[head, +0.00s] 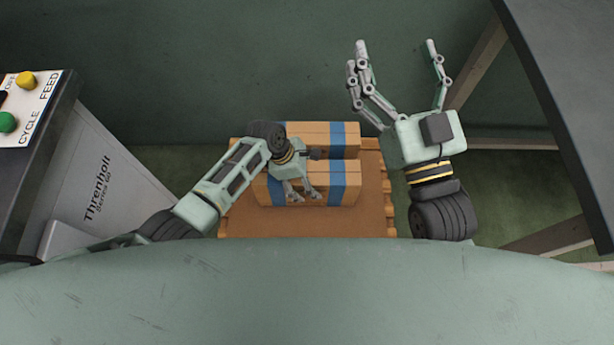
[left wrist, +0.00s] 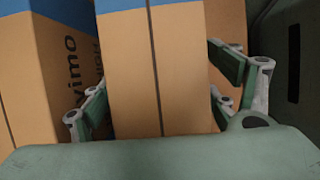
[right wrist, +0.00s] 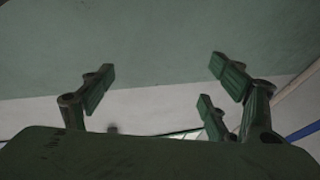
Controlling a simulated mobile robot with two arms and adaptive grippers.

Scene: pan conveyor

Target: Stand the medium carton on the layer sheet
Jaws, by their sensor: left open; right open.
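Two brown cartons with blue bands show in the head view: a near carton (head: 345,178) and a far carton (head: 343,138). They stand close together on the brown layer sheet (head: 300,224); which one is the medium carton I cannot tell. My left gripper (head: 303,192) points down at the near carton. In the left wrist view its open fingers lie on either side of a carton (left wrist: 180,75), with lettered carton (left wrist: 60,70) close on the left. Whether the fingers touch is unclear. My right gripper (head: 398,55) is open and empty, raised right of the cartons.
A slatted wooden pallet (head: 390,212) lies under the sheet. A machine panel with yellow and green buttons (head: 26,80) stands at the left. A dark surface on a wooden frame (head: 550,90) is at the right. Bare sheet shows in front of the cartons.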

